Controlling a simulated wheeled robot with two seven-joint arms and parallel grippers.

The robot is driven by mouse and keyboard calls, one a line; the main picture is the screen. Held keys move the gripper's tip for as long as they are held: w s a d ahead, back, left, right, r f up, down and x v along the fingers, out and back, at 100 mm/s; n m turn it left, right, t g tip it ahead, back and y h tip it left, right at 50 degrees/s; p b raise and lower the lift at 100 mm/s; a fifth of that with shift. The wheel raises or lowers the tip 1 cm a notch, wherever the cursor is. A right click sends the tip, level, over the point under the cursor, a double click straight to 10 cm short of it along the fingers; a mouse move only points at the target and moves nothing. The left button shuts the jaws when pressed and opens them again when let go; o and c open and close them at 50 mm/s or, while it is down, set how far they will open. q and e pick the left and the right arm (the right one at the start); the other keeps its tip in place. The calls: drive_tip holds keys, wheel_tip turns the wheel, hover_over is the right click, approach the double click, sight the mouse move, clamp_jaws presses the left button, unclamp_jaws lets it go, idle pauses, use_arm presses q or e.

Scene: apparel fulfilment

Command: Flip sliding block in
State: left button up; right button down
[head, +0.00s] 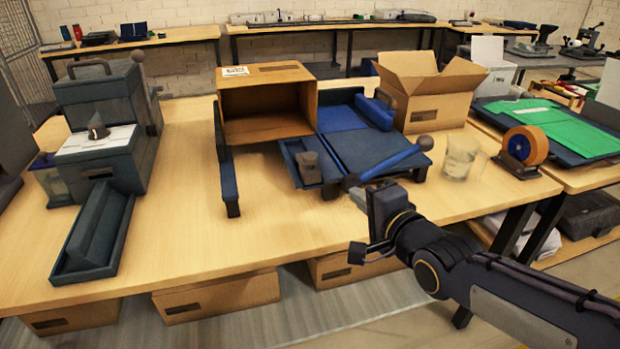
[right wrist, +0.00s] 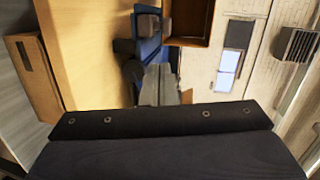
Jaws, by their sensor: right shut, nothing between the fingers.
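A blue fixture (head: 372,150) stands on the wooden table in the head view. At its left is a narrow blue tray (head: 290,152) with a small dark grey block (head: 308,166) in it. My right gripper (head: 356,196) is shut and empty at the lever's near end, in front of the fixture. I cannot tell whether it touches the lever. In the right wrist view, the shut fingers (right wrist: 159,84) point toward the block (right wrist: 148,24). My left gripper is out of view.
An open cardboard box (head: 266,128) lies on its side behind the tray. Another open box (head: 430,112) stands behind right. A clear cup (head: 461,156) and an orange tape roll (head: 527,145) are to the right. The table's front middle is clear.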

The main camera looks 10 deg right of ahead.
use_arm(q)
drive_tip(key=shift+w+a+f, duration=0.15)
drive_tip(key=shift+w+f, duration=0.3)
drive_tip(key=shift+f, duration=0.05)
use_arm(e)
drive_tip(key=shift+w+a+m+t, duration=0.15)
drive_tip(key=shift+w+a+m, duration=0.05)
drive_tip(key=shift+w, duration=0.2)
drive_tip(key=shift+w+a+m+t, duration=0.15)
drive_tip(key=shift+w+m, duration=0.05)
drive_tip(key=shift+w, duration=0.2)
drive_tip(key=b, duration=0.2)
approach(313, 160)
use_arm(q)
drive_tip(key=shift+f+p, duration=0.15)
drive_tip(key=shift+p, duration=0.55)
use_arm(e)
drive_tip(key=x, duration=0.7)
drive_tip(key=shift+d, duration=0.1)
